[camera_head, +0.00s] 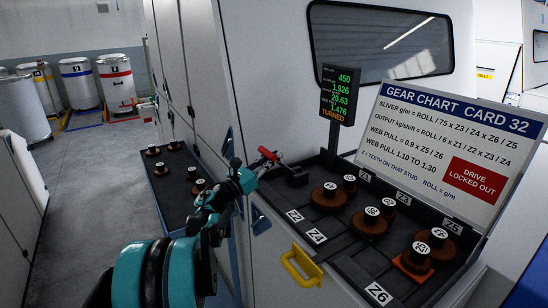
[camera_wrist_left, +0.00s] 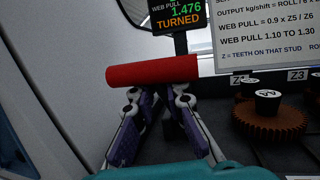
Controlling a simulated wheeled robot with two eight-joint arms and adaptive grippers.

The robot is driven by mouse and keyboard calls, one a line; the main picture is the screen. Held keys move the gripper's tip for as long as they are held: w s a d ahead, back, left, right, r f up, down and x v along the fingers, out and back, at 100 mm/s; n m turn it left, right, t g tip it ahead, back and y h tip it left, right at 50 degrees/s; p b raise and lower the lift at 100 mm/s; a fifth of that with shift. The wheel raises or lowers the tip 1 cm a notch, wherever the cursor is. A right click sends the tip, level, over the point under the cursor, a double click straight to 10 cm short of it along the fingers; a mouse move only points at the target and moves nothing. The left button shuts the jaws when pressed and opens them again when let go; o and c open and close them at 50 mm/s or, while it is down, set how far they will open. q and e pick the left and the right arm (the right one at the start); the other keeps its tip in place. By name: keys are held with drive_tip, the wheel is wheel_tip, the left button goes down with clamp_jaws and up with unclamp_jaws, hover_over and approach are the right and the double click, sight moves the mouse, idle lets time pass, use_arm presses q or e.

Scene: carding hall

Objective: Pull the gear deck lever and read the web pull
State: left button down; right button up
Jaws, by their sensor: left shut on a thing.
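The gear deck lever has a red grip (camera_head: 267,154) on a dark arm at the deck's left end. My left gripper (camera_head: 258,168) is shut on this grip. In the left wrist view the red grip (camera_wrist_left: 150,70) lies crosswise at the fingertips of my left gripper (camera_wrist_left: 156,94). The readout (camera_head: 338,95) on a post shows green figures 450, 1.926, 20.63 and 1.476, with TURNED in orange below. In the wrist view the readout (camera_wrist_left: 178,14) shows web pull 1.476. My right gripper is not in view.
The gear chart card (camera_head: 455,140) gives web pull 1.10 to 1.30 and "DRIVE LOCKED OUT". A yellow handle (camera_head: 301,264) is on the front. A side tray (camera_head: 171,205) holds more gears. Drums stand back left.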

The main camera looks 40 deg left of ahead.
use_arm(q)
drive_tip(key=shift+s+f, duration=0.1)
drive_tip(key=shift+f, duration=0.05)
drive_tip(key=c, duration=1.6)
unclamp_jaws()
drive_tip(key=shift+s+a, duration=0.1)
drive_tip(key=shift+o, duration=0.2)
drive_tip(key=shift+a, duration=0.1)
drive_tip(key=v, duration=1.2)
